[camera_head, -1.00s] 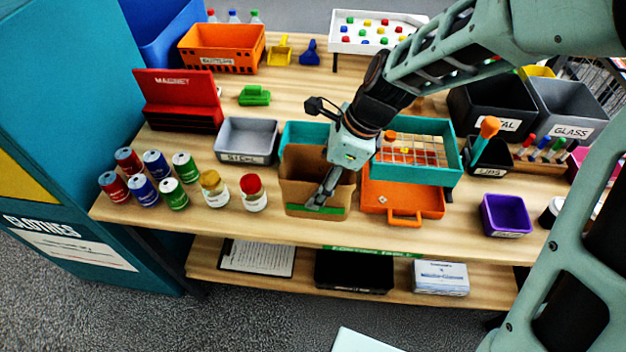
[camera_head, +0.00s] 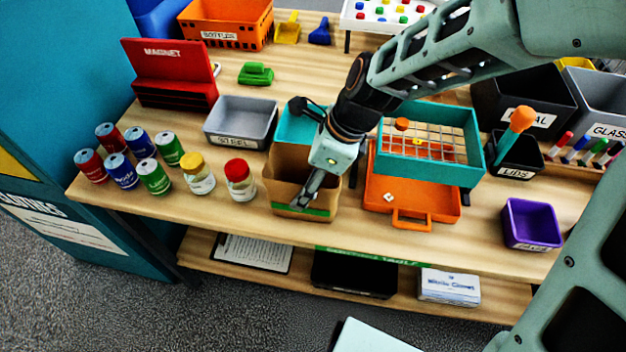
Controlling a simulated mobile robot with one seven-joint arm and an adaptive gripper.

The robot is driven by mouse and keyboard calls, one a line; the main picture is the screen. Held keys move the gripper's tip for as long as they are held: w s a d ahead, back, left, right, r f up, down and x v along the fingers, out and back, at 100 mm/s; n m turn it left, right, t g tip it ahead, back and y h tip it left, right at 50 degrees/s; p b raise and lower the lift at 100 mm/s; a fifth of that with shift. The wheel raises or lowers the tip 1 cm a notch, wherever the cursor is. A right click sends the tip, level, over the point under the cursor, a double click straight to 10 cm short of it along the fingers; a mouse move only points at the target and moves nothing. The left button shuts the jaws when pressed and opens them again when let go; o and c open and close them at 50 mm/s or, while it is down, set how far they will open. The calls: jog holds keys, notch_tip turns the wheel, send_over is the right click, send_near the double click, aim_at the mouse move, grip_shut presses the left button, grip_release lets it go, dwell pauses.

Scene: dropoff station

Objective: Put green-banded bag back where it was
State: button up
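The green-banded bag (camera_head: 278,180) is an open brown paper bag with a green band low on its front. It stands near the front edge of the wooden table (camera_head: 240,228), between the jars and the orange case. My gripper (camera_head: 304,200) reaches down over the bag, its fingers at the bag's front wall near the green band. The fingers overlap in this view, so I cannot tell whether they are closed on the wall. Part of the bag's inside is hidden by my gripper.
An orange case (camera_head: 385,200) and a teal sieve box (camera_head: 474,150) stand right of the bag. Jars (camera_head: 240,187) and several cans (camera_head: 122,172) are to its left. A grey steel bin (camera_head: 240,118) and a teal container (camera_head: 300,125) are behind. A purple bin (camera_head: 530,222) is further right.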

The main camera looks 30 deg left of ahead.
jog(key=shift+s+r, duration=0.1)
jog(key=shift+f, duration=0.2)
jog(key=o, duration=1)
jog(key=shift+r, duration=0.15)
jog(key=p+v, duration=0.1)
jog(key=v, duration=1.1)
jog(key=shift+r, duration=0.1)
